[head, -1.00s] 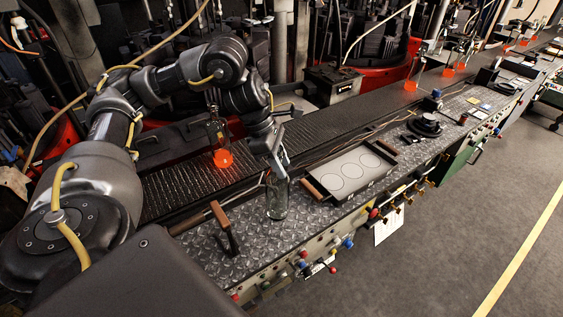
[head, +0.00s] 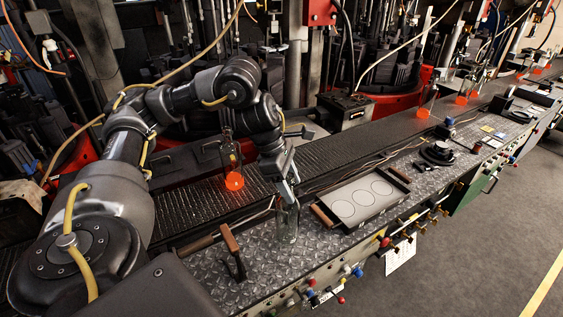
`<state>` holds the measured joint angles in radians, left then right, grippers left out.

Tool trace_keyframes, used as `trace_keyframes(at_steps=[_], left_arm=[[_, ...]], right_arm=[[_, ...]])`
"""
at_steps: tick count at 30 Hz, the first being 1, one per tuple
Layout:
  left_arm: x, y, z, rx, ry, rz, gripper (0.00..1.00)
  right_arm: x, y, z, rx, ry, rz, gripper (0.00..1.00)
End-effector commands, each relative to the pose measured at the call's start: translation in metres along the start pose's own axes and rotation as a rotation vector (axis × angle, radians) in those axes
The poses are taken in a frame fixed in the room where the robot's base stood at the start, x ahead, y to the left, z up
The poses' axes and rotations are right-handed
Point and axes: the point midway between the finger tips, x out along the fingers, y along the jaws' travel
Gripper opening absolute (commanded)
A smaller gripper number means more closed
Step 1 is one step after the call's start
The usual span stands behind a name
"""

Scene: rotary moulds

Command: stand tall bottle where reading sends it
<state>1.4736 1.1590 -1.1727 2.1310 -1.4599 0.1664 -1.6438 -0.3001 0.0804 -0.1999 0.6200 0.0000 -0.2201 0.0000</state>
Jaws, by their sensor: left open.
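A tall clear glass bottle (head: 287,225) stands upright on the diamond-plate bench, left of a tray (head: 325,216) with wooden handles. The tray has a pale floor marked with three outlined circles, all empty. My left gripper (head: 287,191) is open and points down at the top of the bottle. The fingers overlap the bottle's neck in the picture; I cannot tell whether they touch it. A round black device (head: 437,153) sits farther along the bench; I cannot make out any reading on it. My right gripper is not in view.
A dark conveyor (head: 350,147) runs behind the bench, with glowing orange-bottomed bottles, one (head: 233,178) close behind my left arm. A hooked tool with a wooden handle (head: 230,240) lies at front left. Knobs and valves line the bench's front edge.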

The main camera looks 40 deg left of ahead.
Motion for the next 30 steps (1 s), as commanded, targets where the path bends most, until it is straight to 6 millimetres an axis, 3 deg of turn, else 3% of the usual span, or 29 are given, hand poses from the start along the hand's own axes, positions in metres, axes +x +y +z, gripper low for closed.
trace_keyframes(at_steps=[9, 15, 21, 30], left_arm=[[-0.065, 0.001, 0.002, -0.001, -0.002, 0.006, 0.55], [-0.093, 0.001, 0.001, 0.000, -0.001, 0.003, 0.55], [-0.105, 0.000, 0.000, -0.001, -0.001, 0.001, 0.55], [-0.106, 0.000, 0.000, -0.001, 0.000, 0.000, 0.55]], right_arm=[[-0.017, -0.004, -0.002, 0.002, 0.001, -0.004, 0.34], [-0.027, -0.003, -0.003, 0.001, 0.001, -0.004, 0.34], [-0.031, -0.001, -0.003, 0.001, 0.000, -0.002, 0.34], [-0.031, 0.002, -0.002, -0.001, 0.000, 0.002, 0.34]])
